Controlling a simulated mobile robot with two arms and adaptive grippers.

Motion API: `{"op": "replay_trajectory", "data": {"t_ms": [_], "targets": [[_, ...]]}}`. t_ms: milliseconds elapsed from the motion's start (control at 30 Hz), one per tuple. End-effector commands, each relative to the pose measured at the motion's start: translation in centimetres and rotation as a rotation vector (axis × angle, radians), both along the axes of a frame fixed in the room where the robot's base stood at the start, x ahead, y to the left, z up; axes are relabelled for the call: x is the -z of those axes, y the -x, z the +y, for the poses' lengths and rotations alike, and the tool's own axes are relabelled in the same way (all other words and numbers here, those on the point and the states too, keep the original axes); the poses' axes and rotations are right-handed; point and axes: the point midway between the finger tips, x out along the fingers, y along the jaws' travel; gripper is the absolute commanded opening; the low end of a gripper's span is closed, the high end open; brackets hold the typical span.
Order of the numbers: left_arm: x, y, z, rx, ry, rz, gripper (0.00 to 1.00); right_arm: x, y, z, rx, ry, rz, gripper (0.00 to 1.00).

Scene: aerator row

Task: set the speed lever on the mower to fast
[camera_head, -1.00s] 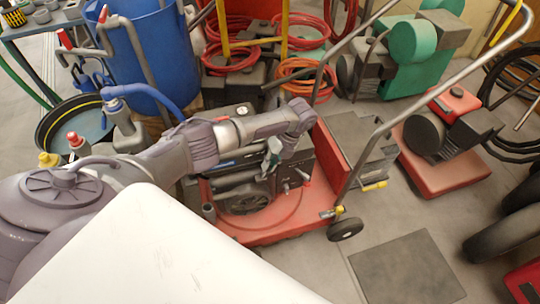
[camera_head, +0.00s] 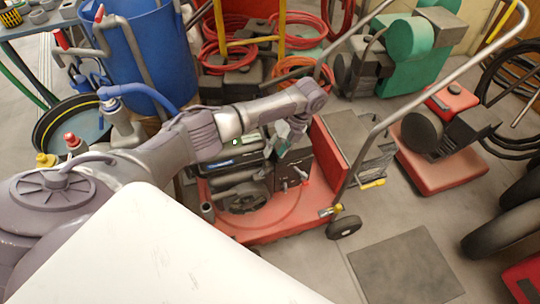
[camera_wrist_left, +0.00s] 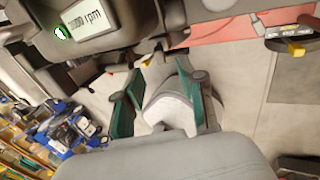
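The red-decked mower (camera_head: 262,232) stands mid-floor with a dark engine block (camera_head: 240,198) and a long grey push handle (camera_head: 408,103). In the left wrist view, a lit display reading "rpm" (camera_wrist_left: 93,19) sits at top left. A yellow-tipped lever (camera_wrist_left: 295,48) on a dark plate shows at top right; its marked setting is too small to read. My left gripper (camera_head: 284,150) hangs over the engine, apart from that lever. In the left wrist view its green fingers (camera_wrist_left: 158,82) are spread and no held object shows. My right gripper is out of view.
A blue barrel (camera_head: 140,45) and a dark basin (camera_head: 68,128) stand at left. A red wheelless-looking unit (camera_head: 445,170) and green machine (camera_head: 410,60) are at right. Black tyres (camera_head: 505,225) edge the far right. A grey floor mat (camera_head: 405,270) lies in front.

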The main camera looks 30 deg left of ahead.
Motion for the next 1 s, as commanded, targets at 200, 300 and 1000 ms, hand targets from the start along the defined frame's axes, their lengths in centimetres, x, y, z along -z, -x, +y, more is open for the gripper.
{"op": "replay_trajectory", "data": {"t_ms": [200,300,1000], "targets": [[-3.7,-1.3,-1.1,0.0,0.001,-0.001,0.4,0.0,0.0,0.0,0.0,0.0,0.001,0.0],[-4.7,-1.6,-1.4,0.0,0.001,-0.001,0.4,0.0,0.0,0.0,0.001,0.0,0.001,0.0],[-4.3,-1.5,-2.0,-0.018,0.002,-0.009,0.4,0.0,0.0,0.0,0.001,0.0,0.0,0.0]]}}
